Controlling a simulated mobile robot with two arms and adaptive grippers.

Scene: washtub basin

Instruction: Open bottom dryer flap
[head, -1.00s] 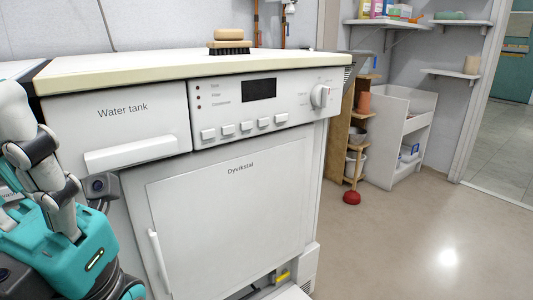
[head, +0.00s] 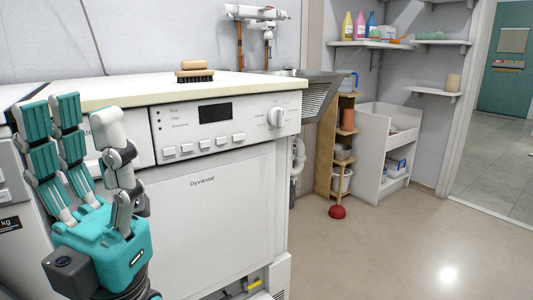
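The white dryer (head: 225,215) labelled "Dyvikstal" stands against the wall, its large front door shut. At its base is a dark opening (head: 236,291) with a yellow part (head: 254,284) inside. A white edge, seemingly the lowered bottom flap (head: 262,295), juts out there; most of it is cut off by the frame. My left gripper (head: 84,112) is at the left, in front of the dryer's water tank drawer. Its fingers point up, spread and empty, well above the base opening and touching nothing that I can see. My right gripper is not in view.
A brush (head: 194,76) lies on the dryer top (head: 130,90). Buttons and a knob (head: 276,117) are on the panel. A wooden shelf (head: 324,150), a red plunger (head: 338,211) and a white rack (head: 372,180) stand to the right. The floor (head: 400,255) at right is clear.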

